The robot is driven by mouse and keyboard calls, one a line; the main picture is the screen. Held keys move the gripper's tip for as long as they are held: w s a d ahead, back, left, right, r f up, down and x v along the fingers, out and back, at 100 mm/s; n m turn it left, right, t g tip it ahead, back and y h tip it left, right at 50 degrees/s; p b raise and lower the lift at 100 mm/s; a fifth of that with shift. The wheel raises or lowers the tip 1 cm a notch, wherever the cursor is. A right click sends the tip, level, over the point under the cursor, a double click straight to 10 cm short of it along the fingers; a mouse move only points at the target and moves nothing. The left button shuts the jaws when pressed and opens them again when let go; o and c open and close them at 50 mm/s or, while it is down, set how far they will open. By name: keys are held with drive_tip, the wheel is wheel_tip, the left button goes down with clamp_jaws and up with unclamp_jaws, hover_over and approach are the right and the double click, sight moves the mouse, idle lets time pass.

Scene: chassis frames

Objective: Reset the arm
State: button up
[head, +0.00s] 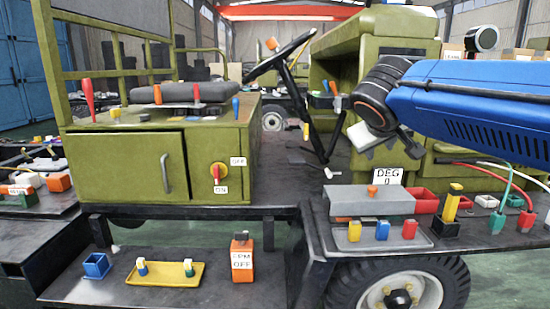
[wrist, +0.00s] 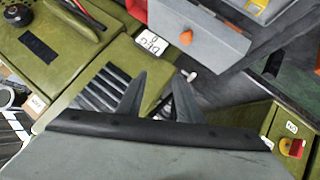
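My gripper (wrist: 160,76) shows in the wrist view with its two dark fingers spread apart and nothing between them. In the head view my blue arm reaches in from the right edge, with its wrist above the right-hand shelf. The gripper end there is small and partly hidden by the wrist, and it hangs clear of the things below. The DEG sign (head: 387,176) stands under and near it, behind a grey box (head: 372,201) with an orange knob. The sign (wrist: 149,42) and the grey box (wrist: 199,36) also show beyond the fingers in the wrist view.
An olive cabinet (head: 118,164) with a red-yellow switch (head: 217,172) stands at left. Below it are a yellow tray (head: 165,281), a blue bin (head: 96,264) and an orange RPM box (head: 242,261). A steering wheel (head: 280,58) rises behind.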

drive_tip(key=s+d+f+m+g+y, duration=0.2)
drive_tip(key=s+d+f+g+y, duration=0.1)
drive_tip(key=s+f, duration=2.2)
wheel_tip(320, 180, down, 4)
drive_tip(key=shift+r+g+y, duration=0.25)
drive_tip(key=shift+g+y, duration=0.55)
drive_tip(key=shift+g, duration=0.3)
drive_tip(key=shift+r, duration=0.15)
drive_tip(key=shift+c, duration=0.2)
